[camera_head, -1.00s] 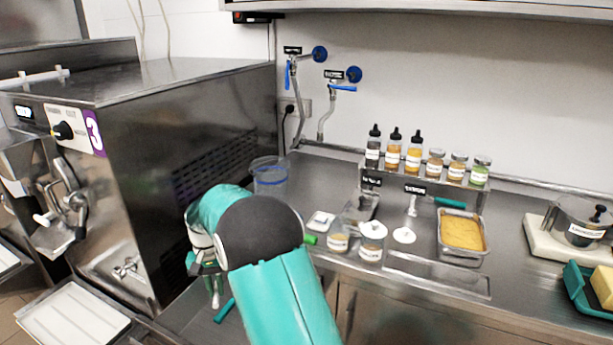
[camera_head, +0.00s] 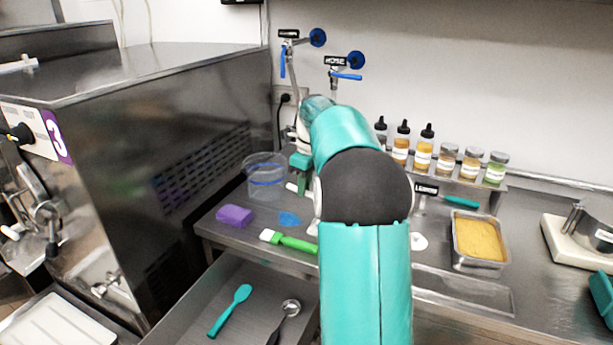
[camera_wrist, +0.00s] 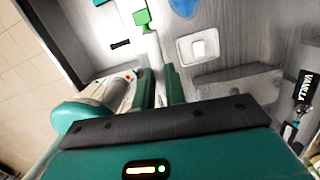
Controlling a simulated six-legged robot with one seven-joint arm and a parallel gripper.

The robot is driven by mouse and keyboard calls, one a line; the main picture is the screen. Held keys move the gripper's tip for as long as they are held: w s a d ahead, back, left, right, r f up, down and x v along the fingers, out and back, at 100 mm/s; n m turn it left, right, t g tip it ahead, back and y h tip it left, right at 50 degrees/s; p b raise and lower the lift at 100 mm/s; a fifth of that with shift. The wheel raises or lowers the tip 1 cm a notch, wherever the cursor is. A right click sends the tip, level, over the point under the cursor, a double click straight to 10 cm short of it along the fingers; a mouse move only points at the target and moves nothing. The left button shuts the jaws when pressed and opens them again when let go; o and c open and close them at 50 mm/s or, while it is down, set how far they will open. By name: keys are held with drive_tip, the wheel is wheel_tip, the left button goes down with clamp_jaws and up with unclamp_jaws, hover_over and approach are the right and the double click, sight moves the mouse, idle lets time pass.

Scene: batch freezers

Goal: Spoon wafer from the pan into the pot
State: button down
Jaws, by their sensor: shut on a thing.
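My gripper (camera_head: 302,168) is at the back of the counter, right of the clear jug, partly hidden by my arm. In the wrist view its green fingers (camera_wrist: 163,88) are closed on a slim pale object (camera_wrist: 152,50); I cannot tell what it is. A metal pan with yellow contents (camera_head: 457,262) stands on the counter to the right, apart from my gripper. A steel pot (camera_head: 592,228) stands on a white board at the right edge. Another shallow metal pan (camera_wrist: 238,84) lies in the wrist view, its contents unclear. I cannot identify the wafer.
A clear jug (camera_head: 264,180), purple sponge (camera_head: 234,216) and green-handled brush (camera_head: 290,241) are on the left counter. Below, a surface holds a teal spatula (camera_head: 230,311) and a ladle (camera_head: 288,312). Bottles and jars (camera_head: 448,158) line the rear shelf.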

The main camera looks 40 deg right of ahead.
drive_tip(key=shift+s+d+r+m+t, duration=0.15)
drive_tip(key=shift+s+d+m+t, duration=0.15)
drive_tip(key=shift+s+d+t, duration=0.25)
drive_tip(key=shift+s+d+r+m+t, duration=0.1)
drive_tip(key=shift+s+d+m+t, duration=0.2)
drive_tip(key=shift+s+t, duration=0.25)
drive_tip(key=r+t, duration=0.1)
drive_tip(key=s+t+y, duration=0.1)
drive_tip(key=r+t, duration=0.1)
drive_tip(key=shift+s+d+r, duration=0.3)
drive_tip(key=s+r+t, duration=0.1)
drive_tip(key=s+d+r+t+y, duration=0.1)
drive_tip(key=s+t, duration=0.1)
drive_tip(key=shift+r, duration=0.15)
drive_tip(key=shift+s+d+r+t+y, duration=0.2)
drive_tip(key=shift+s+t+y, duration=0.1)
drive_tip(key=shift+s+t, duration=0.45)
drive_tip(key=shift+s+d+r+t+y, duration=0.2)
drive_tip(key=shift+s+t+y, duration=0.1)
drive_tip(key=shift+s+t, duration=0.35)
drive_tip(key=shift+s+d+r+t+y, duration=0.2)
drive_tip(key=shift+s+t+y, duration=0.1)
drive_tip(key=shift+s+t, duration=0.45)
drive_tip(key=shift+w, duration=0.1)
drive_tip(key=shift+d, duration=0.1)
